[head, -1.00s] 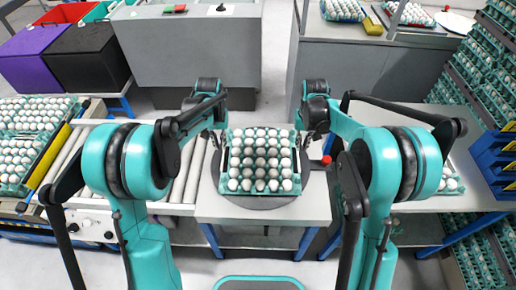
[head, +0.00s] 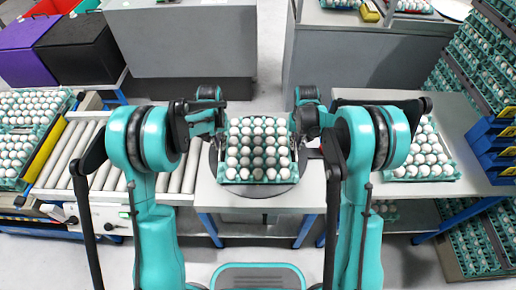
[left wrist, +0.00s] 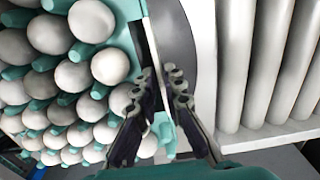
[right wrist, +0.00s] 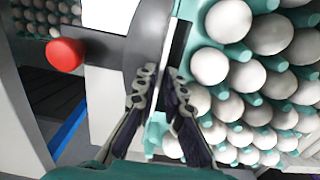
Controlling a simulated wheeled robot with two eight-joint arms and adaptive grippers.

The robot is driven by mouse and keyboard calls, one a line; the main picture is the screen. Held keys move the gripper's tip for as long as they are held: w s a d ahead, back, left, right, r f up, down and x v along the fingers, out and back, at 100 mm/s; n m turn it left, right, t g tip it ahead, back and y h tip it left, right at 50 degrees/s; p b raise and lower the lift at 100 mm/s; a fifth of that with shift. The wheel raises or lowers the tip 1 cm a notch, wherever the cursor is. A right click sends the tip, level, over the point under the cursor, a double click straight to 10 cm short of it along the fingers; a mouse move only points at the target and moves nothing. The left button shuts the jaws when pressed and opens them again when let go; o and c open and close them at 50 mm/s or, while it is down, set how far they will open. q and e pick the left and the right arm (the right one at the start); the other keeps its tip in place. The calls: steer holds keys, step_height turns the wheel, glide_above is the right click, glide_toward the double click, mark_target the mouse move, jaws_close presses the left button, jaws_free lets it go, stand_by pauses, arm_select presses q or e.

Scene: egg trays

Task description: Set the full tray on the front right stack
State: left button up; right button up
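The full tray (head: 224,177), teal with rows of white eggs, sits on the dark round plate (head: 272,189) on the middle table. My left gripper (head: 219,138) is at its left side. In the left wrist view its fingers (left wrist: 162,80) are close together astride the teal rim. My right gripper (head: 298,138) is at its right side. In the right wrist view its fingers (right wrist: 160,78) are nearly together on the rim. An egg-filled tray (head: 452,170) lies on the right-hand table, partly behind my right arm; how many layers it has, I cannot tell.
A roller conveyor (head: 85,150) adjoins on the left, with egg trays (head: 52,113) beyond. Blue bins (head: 492,135) and racks of eggs (head: 478,85) edge the right table. A red button (right wrist: 66,55) is near my right gripper. The right table's back part (head: 445,105) is clear.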

arm_select(q)
steer(key=shift+f, duration=0.35)
arm_select(e)
steer(key=shift+f, duration=0.4)
arm_select(q)
jaws_close()
arm_select(e)
jaws_close()
arm_select(q)
steer(key=shift+r, duration=0.15)
arm_select(e)
steer(key=shift+r, duration=0.15)
